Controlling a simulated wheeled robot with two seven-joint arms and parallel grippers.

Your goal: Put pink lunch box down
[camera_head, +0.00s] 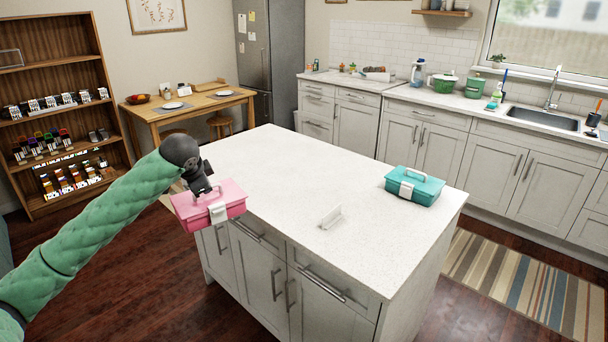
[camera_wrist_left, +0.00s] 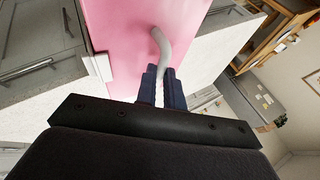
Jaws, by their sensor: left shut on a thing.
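The pink lunch box (camera_head: 209,206) has a white latch and a handle on top. My left gripper (camera_head: 208,192) is shut on its handle and holds the box at the left edge of the island. In the head view the box overlaps the island's edge; I cannot tell its height over the top. In the left wrist view the pink lid (camera_wrist_left: 125,45) fills the upper middle, with the grey handle between the fingers (camera_wrist_left: 160,85) of the gripper. A teal lunch box (camera_head: 414,186) stands on the right part of the island. My right gripper is not in view.
The white island top (camera_head: 290,175) is mostly clear. A small white holder (camera_head: 330,217) stands near its front edge. A wooden table (camera_head: 190,105) with plates is behind, a shelf unit (camera_head: 60,95) at left, and a counter with a sink (camera_head: 540,117) at back right.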

